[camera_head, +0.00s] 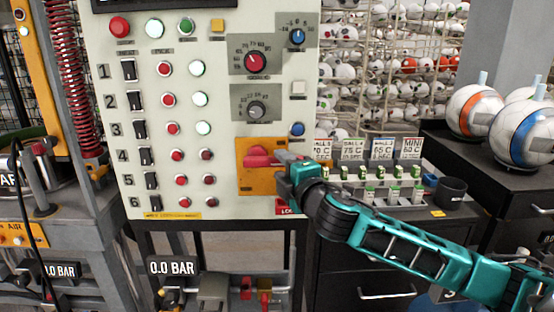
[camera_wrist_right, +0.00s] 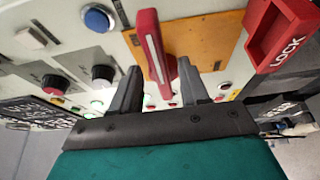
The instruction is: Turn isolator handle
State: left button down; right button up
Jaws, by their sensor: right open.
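The red isolator handle (camera_head: 262,157) sits on an orange plate (camera_head: 252,184) low on the right side of the white control panel. It points sideways in the head view. In the right wrist view the handle (camera_wrist_right: 155,50) stands between the two dark fingers of my right gripper (camera_wrist_right: 158,84). The gripper is open, with a gap visible on the right side of the handle. In the head view my right gripper (camera_head: 288,168) is at the handle's right end, and its fingers are partly hidden. My left gripper is not in view.
Knobs (camera_head: 256,110) and a blue button (camera_head: 297,129) are above the handle. A black cup (camera_head: 451,191) and small bottles stand on the bench at right. Balls (camera_head: 525,135) sit beyond.

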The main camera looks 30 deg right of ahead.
aim_at(280, 164)
jog(key=shift+w+d, duration=0.15)
jog(key=shift+w, duration=0.7)
jog(key=shift+w+d, duration=0.1)
jog(key=shift+w, duration=0.75)
jog(key=shift+c, duration=0.2)
grip_shut()
